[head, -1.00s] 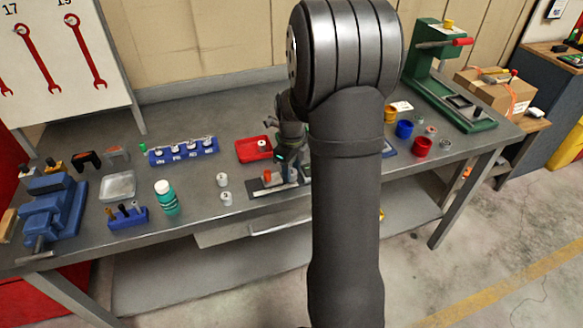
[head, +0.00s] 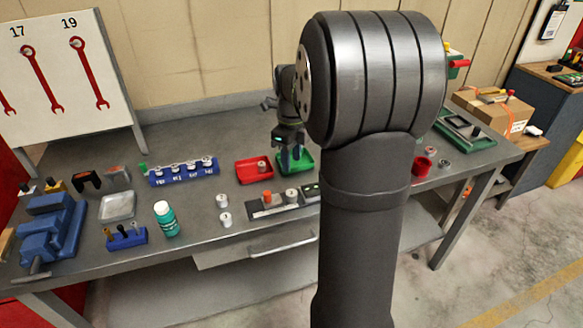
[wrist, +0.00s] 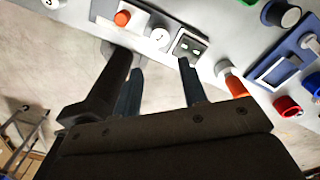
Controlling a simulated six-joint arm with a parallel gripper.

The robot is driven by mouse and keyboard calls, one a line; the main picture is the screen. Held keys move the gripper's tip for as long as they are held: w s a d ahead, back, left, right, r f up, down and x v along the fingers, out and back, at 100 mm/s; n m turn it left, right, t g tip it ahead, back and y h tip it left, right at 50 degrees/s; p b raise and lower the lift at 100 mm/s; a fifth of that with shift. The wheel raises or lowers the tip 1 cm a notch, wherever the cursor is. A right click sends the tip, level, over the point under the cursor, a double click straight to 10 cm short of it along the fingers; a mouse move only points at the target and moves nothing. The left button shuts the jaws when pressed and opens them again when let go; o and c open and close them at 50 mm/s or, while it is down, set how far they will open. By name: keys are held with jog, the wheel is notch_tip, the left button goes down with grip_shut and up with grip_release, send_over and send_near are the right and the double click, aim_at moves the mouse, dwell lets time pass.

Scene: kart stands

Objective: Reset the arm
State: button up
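My gripper (head: 290,160) hangs above the workbench (head: 190,245) in the head view, over or just in front of a green tray (head: 304,158). In the wrist view my gripper (wrist: 160,80) has its two fingers well apart, with nothing held between them. Beyond the fingertips lie a dark fixture with an orange-red piece (wrist: 122,18), a white numbered cylinder (wrist: 160,38) and a dark block with light slots (wrist: 188,46). My arm hides part of the bench's right side in the head view.
A red cup (head: 422,166) is right of my arm.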

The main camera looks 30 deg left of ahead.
aim_at(292, 193)
jog(key=shift+r, duration=0.2)
jog(key=shift+f, duration=0.1)
notch_tip(292, 193, down, 13)
jog(key=shift+r, duration=2.25)
jog(key=shift+f, duration=0.1)
